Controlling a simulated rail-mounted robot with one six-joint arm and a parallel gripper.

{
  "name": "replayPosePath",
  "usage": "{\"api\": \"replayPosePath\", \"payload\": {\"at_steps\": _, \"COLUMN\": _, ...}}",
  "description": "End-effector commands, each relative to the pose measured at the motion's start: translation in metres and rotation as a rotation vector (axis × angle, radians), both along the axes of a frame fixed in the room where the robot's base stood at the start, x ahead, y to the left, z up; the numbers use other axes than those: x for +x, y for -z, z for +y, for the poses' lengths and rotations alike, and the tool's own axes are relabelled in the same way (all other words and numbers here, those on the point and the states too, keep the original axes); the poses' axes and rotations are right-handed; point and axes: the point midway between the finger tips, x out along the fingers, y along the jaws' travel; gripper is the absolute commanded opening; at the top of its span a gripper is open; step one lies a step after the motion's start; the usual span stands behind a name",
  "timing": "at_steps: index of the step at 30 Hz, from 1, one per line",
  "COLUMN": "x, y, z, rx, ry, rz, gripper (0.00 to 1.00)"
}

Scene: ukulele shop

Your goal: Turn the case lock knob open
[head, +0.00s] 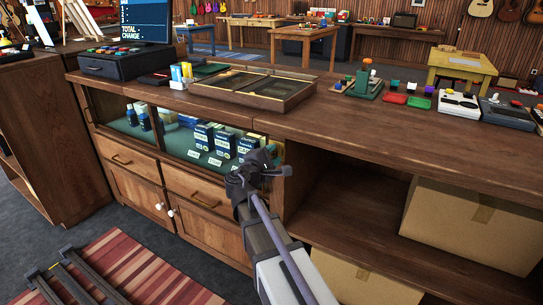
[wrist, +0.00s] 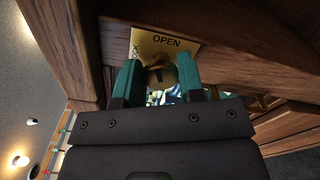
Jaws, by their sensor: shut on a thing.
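The case lock knob (wrist: 161,76) is a round brass-coloured knob in the wrist view, in front of a brass plate (wrist: 172,43). The plate reads OPEN along its top, with sideways lettering, partly hidden, at its left edge. My gripper (wrist: 160,75) has its two green fingers on either side of the knob and is shut on it. A dark mark shows on the knob's face; which word it points to is hard to tell. In the head view my gripper (head: 262,168) is at the right end of the glass display case (head: 185,145) and hides the knob.
Boxes (head: 215,140) and small bottles stand inside the case. The wooden counter (head: 330,112) above carries a shallow wooden tray (head: 253,88), a register and small items. Cardboard boxes (head: 470,222) sit on open shelves to the right. A striped rug (head: 125,270) lies on the floor.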

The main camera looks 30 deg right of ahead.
Motion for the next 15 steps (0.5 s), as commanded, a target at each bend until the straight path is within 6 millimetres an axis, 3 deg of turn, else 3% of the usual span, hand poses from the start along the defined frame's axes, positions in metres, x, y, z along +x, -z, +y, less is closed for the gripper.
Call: {"api": "replayPosePath", "payload": {"at_steps": 15, "x": -0.0004, "y": 0.0014, "z": -0.0002, "rx": 0.202, "ry": 0.000, "rz": -0.320, "gripper": 0.12}}
